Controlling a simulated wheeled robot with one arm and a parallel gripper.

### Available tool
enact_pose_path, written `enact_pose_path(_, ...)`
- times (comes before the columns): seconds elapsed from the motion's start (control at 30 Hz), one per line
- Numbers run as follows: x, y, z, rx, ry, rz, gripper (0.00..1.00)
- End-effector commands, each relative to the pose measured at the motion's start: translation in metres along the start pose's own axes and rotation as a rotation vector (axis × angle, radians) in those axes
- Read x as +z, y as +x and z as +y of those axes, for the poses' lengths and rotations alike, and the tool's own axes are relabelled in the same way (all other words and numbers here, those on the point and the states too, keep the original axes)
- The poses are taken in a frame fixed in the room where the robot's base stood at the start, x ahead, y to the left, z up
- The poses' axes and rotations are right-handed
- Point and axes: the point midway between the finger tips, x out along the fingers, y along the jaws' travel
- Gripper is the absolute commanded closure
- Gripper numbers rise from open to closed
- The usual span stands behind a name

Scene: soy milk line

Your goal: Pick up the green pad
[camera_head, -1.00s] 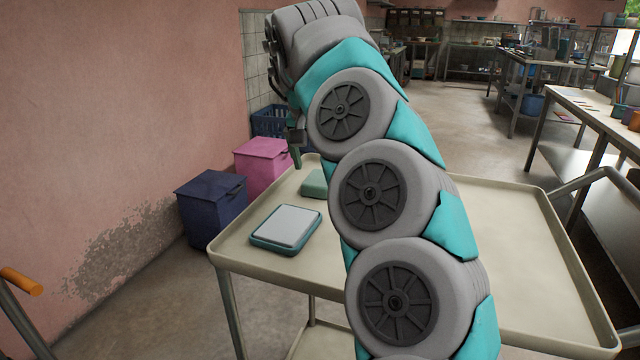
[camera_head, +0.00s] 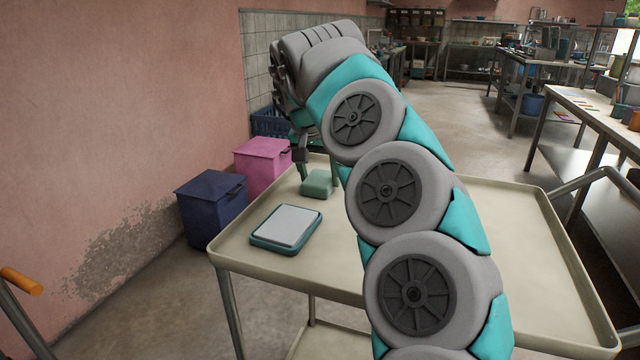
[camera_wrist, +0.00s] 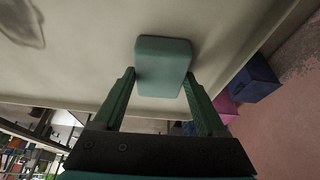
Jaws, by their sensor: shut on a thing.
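The green pad (camera_head: 318,183) is a small pale-green block with rounded edges at the far left part of the cream cart top (camera_head: 480,255). My gripper (camera_head: 318,172) is low at the pad, with its dark green fingers on either side of it. In the wrist view, my gripper (camera_wrist: 160,78) is shut on the near part of the green pad (camera_wrist: 163,60), with a fingertip at each side. The pad's far end sticks out beyond the fingertips. I cannot tell whether the pad is clear of the cart top.
A teal-edged flat tray with a pale grey top (camera_head: 287,228) lies just in front of the pad. Navy (camera_head: 212,207) and pink (camera_head: 262,165) bins and a blue crate (camera_head: 268,123) stand beyond the cart's left edge. The cart's right half looks clear.

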Motion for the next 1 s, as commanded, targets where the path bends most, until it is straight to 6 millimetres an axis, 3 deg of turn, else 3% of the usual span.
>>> enact_pose_path(0.23, 0.000, 0.000, 0.000, 0.000, 0.000, 0.000, 0.79)
enact_pose_path(0.57, -0.001, -0.002, 0.000, 0.000, 0.001, 0.001, 0.79)
enact_pose_path(1.0, -0.009, -0.020, 0.001, 0.000, 0.003, 0.001, 0.79)
